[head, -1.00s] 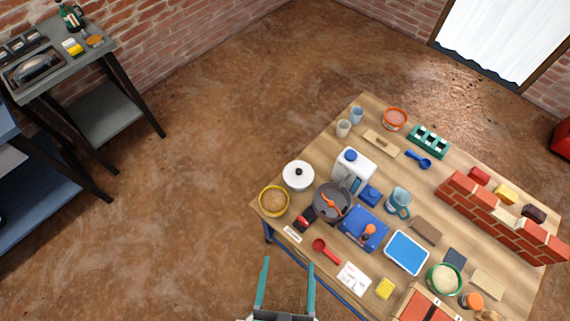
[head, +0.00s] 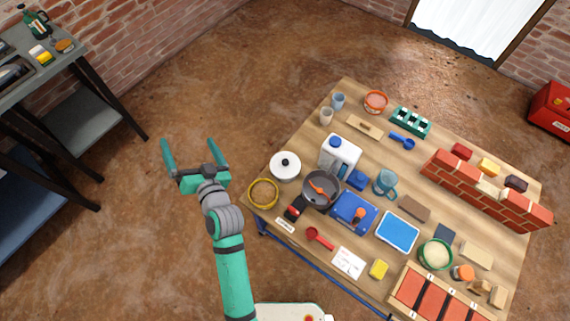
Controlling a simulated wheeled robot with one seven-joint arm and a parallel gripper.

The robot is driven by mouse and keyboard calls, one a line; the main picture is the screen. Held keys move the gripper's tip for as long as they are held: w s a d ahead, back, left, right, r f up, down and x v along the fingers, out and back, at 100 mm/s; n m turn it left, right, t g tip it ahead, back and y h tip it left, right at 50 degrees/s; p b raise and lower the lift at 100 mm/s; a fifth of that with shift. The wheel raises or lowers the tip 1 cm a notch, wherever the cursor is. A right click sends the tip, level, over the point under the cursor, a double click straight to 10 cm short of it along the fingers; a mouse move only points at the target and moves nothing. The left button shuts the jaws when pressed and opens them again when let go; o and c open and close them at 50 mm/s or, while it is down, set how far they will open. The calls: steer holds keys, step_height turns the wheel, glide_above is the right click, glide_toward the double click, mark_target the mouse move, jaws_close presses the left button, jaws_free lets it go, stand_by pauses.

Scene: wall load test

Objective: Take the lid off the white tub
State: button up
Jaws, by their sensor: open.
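The white tub (head: 285,170) stands at the left edge of the wooden table. Its white lid (head: 285,161) is on top and has a dark knob in the middle. My gripper (head: 192,146) is open and empty, with its teal fingers spread, to the left of the table over the floor. It is apart from the tub, which lies to its right in the picture.
A yellow-rimmed bowl (head: 263,193) sits just in front of the tub, and a dark pan (head: 321,190) and a white jug (head: 340,155) stand to its right. A brick wall model (head: 485,190) is farther right. The floor left of the table is clear.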

steer(key=w+a+r+n+g+y, duration=0.35)
steer(key=w+a+n+g, duration=0.2)
steer(key=a, duration=0.25)
steer(key=n+g+h, duration=0.6)
steer(key=g+h, duration=0.3)
steer(key=h, duration=0.3)
glide_above(286, 162)
step_height(286, 162, down, 20)
steer(key=shift+a, duration=0.1)
steer(key=shift+d+f, duration=0.3)
steer(key=shift+f, duration=0.1)
steer(key=f, duration=0.2)
steer(key=a+f, duration=0.1)
steer(key=f, duration=0.1)
steer(key=shift+w+f, duration=0.1)
steer(key=shift+f, duration=0.05)
steer(key=shift+d+f, duration=0.2)
steer(key=shift+f, duration=0.15)
